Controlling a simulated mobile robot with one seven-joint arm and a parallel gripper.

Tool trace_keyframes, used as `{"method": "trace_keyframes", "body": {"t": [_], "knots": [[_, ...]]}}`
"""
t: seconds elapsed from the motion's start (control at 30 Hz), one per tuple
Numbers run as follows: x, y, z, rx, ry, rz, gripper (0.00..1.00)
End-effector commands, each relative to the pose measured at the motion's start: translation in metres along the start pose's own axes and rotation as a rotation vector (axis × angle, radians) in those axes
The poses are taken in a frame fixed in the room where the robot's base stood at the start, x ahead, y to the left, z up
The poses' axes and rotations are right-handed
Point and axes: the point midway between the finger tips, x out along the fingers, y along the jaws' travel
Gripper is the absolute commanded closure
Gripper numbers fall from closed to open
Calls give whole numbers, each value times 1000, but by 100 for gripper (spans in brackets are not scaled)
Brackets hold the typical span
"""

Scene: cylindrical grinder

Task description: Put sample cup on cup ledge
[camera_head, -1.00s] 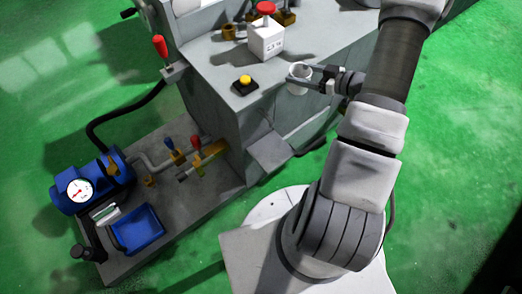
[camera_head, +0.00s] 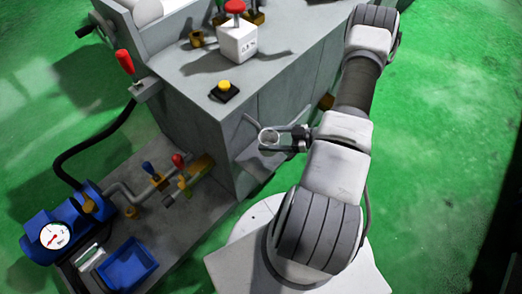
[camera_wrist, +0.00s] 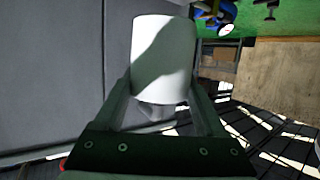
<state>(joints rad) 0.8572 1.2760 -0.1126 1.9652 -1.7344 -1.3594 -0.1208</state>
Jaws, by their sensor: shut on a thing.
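The white sample cup (camera_head: 268,136) is held in my gripper (camera_head: 279,140) in front of the machine's side. My gripper is shut on the cup, one finger on either side. In the wrist view the cup (camera_wrist: 164,55) looks upright to slightly tilted between the fingers (camera_wrist: 160,88). A small grey ledge (camera_head: 257,164) juts from the machine's side, just below the cup in the head view. The cup and my gripper overlap part of it, and I cannot tell whether the cup touches it.
The machine top carries a yellow button (camera_head: 224,86) and a white box with a red knob (camera_head: 237,43). A blue pump with a gauge (camera_head: 55,235), a blue tray (camera_head: 128,265) and pipes with valves (camera_head: 158,180) stand at lower left. Green floor (camera_head: 440,150) is open at right.

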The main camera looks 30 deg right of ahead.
Motion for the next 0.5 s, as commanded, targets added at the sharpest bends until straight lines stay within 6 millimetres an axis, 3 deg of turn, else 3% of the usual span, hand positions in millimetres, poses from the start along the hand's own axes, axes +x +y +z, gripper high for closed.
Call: {"method": "trace_keyframes", "body": {"t": [0.1,0.27,0.5], "knots": [[20,-6,7,1,1,-2,82],[29,-7,10,0,0,1,82],[39,-8,42,0,0,0,82]]}}
